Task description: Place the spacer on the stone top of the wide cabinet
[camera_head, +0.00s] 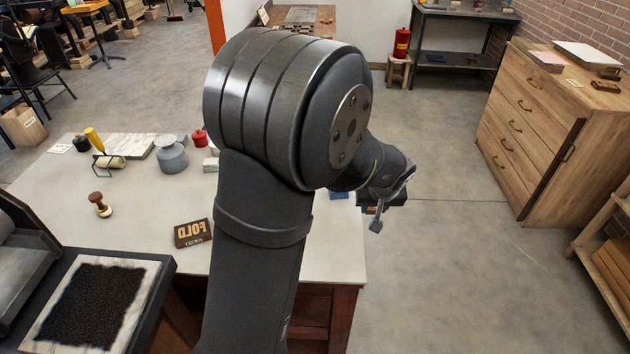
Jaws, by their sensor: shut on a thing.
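My gripper (378,208) is beyond the right edge of the pale stone top, seen against the bare floor. It is shut, with a small grey piece (376,226) at its lower end, which I take to be the spacer; it is too small and partly hidden to make out its shape. The wide cabinet has a pale stone top (150,220) and reddish-brown wood below. My arm crosses in front of the stone top and hides its middle. The piece is apart from the top in this view.
A press bed (150,300) is at lower left. A wooden drawer chest (530,130) stands right. The front right of the top is clear.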

